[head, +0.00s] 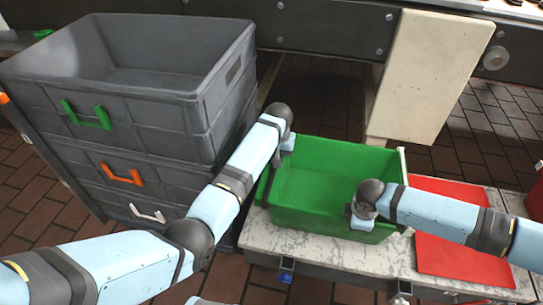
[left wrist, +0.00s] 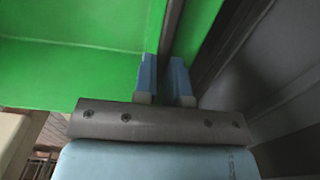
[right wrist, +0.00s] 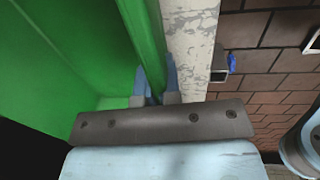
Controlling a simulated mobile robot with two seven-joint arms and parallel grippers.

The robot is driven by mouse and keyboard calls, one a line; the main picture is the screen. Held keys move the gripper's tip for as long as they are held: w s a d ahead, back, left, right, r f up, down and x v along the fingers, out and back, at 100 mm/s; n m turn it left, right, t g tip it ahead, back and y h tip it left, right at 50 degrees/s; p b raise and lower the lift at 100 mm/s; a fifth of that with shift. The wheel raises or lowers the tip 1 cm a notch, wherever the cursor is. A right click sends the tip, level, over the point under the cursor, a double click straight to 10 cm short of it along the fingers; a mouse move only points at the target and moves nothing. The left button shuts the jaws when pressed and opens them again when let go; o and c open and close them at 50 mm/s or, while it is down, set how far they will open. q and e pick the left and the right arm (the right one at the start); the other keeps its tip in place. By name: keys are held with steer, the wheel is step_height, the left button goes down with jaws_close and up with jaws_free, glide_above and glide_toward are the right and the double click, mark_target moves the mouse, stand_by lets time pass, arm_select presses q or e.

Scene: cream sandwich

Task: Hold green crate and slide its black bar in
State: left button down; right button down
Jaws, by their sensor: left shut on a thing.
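The green crate (head: 320,187) stands on the marble-patterned worktop, its open top facing up. My left gripper (head: 281,150) is at the crate's left side. In the left wrist view, the left fingers (left wrist: 165,82) are shut on the dark bar (left wrist: 172,30), which runs along the crate's green edge. My right gripper (head: 357,212) is at the crate's front right. In the right wrist view, its fingers (right wrist: 155,82) straddle the crate's green rim (right wrist: 148,35). Whether they press on it is not clear. My arms hide parts of the crate's left and front right sides.
Stacked grey crates (head: 140,90) with green, orange and white handles stand close on the left. A red mat (head: 450,260) lies right of the green crate on the worktop (head: 310,242). A cream panel (head: 425,80) stands behind. Brick floor shows around.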

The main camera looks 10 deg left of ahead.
arm_select(q)
steer(key=d, duration=0.6)
steer(key=shift+d, duration=0.25)
steer(key=c, duration=1.2)
jaws_free()
steer(key=shift+d, duration=0.1)
steer(key=shift+o, duration=0.2)
steer(key=shift+r, duration=0.15)
step_height(320, 180, up, 12)
